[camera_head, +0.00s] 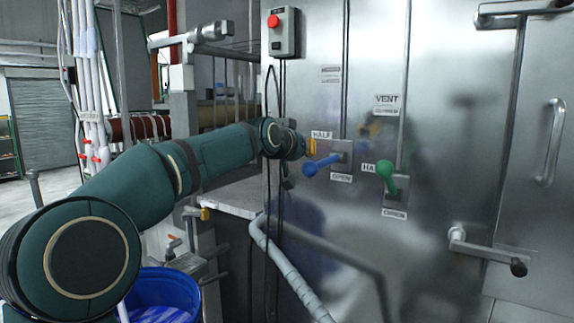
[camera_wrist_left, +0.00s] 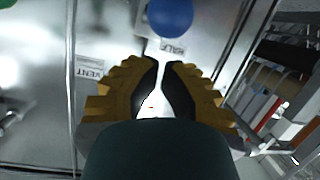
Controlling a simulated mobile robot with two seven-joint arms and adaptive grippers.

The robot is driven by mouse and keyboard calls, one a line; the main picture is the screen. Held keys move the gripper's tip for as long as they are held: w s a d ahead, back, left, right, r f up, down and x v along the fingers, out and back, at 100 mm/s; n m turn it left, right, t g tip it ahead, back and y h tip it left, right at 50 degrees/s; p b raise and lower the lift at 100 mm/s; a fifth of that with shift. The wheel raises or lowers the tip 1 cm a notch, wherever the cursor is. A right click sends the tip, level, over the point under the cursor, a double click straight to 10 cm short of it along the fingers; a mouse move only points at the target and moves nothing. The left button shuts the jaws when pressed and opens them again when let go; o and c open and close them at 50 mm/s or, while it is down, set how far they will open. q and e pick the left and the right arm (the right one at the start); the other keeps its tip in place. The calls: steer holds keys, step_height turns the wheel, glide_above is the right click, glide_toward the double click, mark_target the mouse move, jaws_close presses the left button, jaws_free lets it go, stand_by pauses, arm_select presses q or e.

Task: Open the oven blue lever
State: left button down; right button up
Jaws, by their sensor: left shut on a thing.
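The blue lever (camera_head: 322,164) sits on the steel oven front, its ball knob pointing left and slightly down from its pivot plate. My left gripper (camera_head: 309,147) is at the knob, just above it in the head view. In the left wrist view, the blue knob (camera_wrist_left: 170,17) shows beyond the fingertips. The left gripper's fingers (camera_wrist_left: 161,68) are close together with a narrow gap. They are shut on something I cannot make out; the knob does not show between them. My right gripper is not in view.
A green lever (camera_head: 387,174) stands to the right of the blue one. A door handle (camera_head: 551,143) and a latch lever (camera_head: 487,251) are farther right. A red-button box (camera_head: 283,32) is above. A grey pipe (camera_head: 290,270) and blue bin (camera_head: 165,294) are below.

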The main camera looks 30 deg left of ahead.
arm_select(q)
steer(key=s+f+b, duration=0.2)
steer(key=s+f, duration=0.2)
steer(key=s, duration=0.4)
steer(key=shift+s+a+f, duration=0.2)
steer(key=shift+s, duration=0.2)
steer(key=d+f+g+h, duration=0.15)
steer(key=d+f, duration=0.25)
steer(key=f, duration=0.8)
steer(key=d+f+g, duration=0.3)
steer(key=d+f, duration=0.1)
steer(key=f, duration=0.8)
steer(key=d+f+g+h, duration=0.15)
steer(key=d+f, duration=0.25)
steer(key=f, duration=0.8)
steer(key=s+d+f+g, duration=0.2)
steer(key=s+d+f, duration=0.15)
steer(key=f, duration=0.35)
steer(key=s+d+f+g, duration=0.1)
steer(key=s+d+f, duration=0.1)
steer(key=s+f, duration=0.35)
steer(key=s+d+f+g, duration=0.2)
steer(key=s+f, duration=0.4)
steer(key=s, duration=0.2)
steer(key=s+d+f+g, duration=0.2)
steer(key=s+d+f, duration=0.1)
steer(key=s+f, duration=0.4)
steer(key=shift+s+h, duration=0.3)
steer(key=shift+s, duration=0.2)
steer(key=shift+d+f, duration=0.1)
